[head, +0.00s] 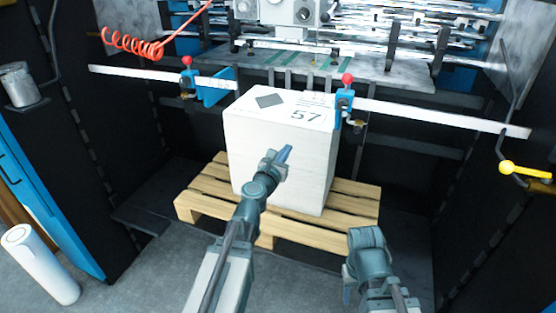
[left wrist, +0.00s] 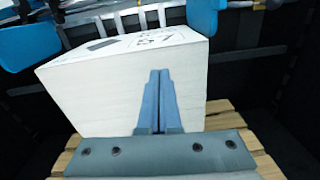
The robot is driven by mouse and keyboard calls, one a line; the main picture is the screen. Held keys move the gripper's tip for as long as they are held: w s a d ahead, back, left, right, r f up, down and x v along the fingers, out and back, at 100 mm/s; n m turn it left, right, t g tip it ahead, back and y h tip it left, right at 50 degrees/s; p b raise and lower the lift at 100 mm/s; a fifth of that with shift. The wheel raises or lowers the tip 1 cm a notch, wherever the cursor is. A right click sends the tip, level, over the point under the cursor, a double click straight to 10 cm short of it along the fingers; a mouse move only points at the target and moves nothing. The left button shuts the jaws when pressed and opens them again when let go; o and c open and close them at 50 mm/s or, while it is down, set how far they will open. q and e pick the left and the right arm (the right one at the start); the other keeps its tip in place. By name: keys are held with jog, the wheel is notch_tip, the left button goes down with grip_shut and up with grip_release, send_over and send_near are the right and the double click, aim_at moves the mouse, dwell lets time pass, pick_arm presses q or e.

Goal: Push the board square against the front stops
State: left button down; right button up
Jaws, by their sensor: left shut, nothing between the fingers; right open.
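The board is a tall white stack (head: 280,165) marked 57 on top, standing upright on a wooden pallet (head: 340,215). It also shows in the left wrist view (left wrist: 100,95). The front stops (head: 290,80) are dark upright bars behind its far edge; I cannot tell whether they touch it. My left gripper (head: 287,152) is shut and empty, its blue fingers pointing at the stack's near face. Its fingers overlap that face in the left wrist view (left wrist: 160,75); contact is unclear. My right gripper (head: 349,290) is low at the right, apart from the stack, its fingers mostly hidden.
A blue side guide with a red knob (head: 344,100) is close to the stack's right top edge. Another blue guide (head: 215,88) is at its back left. White rails (head: 430,115) cross behind. A white roll (head: 40,265) stands at left. Dark machine walls flank both sides.

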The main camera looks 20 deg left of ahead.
pick_arm(q)
jog(key=shift+a+n+y, duration=0.3)
jog(key=shift+a+n, duration=0.3)
jog(key=shift+a, duration=0.05)
jog(key=shift+w, duration=0.15)
jog(key=shift+w+d, duration=0.15)
jog(key=shift+w, duration=2.75)
jog(key=shift+w+d, duration=0.1)
jog(key=shift+w, duration=2.8)
jog(key=shift+w, duration=0.15)
jog(key=shift+w, duration=0.3)
send_near(297, 126)
jog(key=shift+w+f, duration=0.2)
